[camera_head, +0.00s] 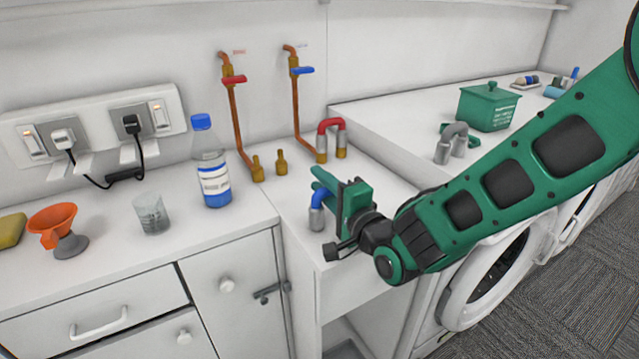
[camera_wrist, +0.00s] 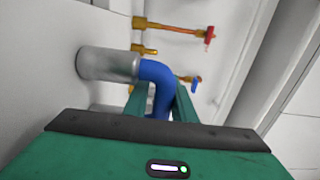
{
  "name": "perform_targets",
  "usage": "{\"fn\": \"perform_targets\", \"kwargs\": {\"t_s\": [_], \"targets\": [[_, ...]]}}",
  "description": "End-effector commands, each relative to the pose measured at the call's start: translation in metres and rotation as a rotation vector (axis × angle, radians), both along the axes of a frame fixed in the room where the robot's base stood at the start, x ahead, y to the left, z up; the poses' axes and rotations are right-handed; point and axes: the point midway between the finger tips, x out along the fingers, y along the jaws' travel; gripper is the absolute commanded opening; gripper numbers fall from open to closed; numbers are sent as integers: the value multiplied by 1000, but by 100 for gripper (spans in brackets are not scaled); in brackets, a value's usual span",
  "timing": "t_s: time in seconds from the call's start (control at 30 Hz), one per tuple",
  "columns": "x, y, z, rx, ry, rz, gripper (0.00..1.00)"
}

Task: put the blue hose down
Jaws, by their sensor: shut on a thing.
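The blue hose (camera_head: 319,198) is a short bent blue tube with a silver metal end. It is in my gripper (camera_head: 328,190), over the white counter in front of the copper pipes. In the wrist view the blue hose (camera_wrist: 156,72) runs from its silver collar in between the green fingers of my gripper (camera_wrist: 160,103), which are shut on it. Its other end is hidden by the gripper. I cannot tell whether the silver end touches the counter.
A red hose (camera_head: 331,125) stands at the brass fittings by the wall. A grey hose (camera_head: 452,141) and green box (camera_head: 489,107) are on the right-hand top. The bottle (camera_head: 211,165), beaker (camera_head: 151,214) and orange funnel (camera_head: 56,225) stand left. Counter between bottle and gripper is clear.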

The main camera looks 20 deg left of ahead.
Motion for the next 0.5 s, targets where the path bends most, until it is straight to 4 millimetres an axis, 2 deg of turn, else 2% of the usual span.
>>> {"fn": "perform_targets", "kwargs": {"t_s": [0.27, 0.3, 0.37, 0.5], "targets": [[0, 0, -2, -1, 1, 1, 0], [0, 0, -2, -1, 1, 1, 28], [0, 0, -2, -1, 1, 1, 42], [-1, 0, -2, -1, 1, 1, 42]]}}
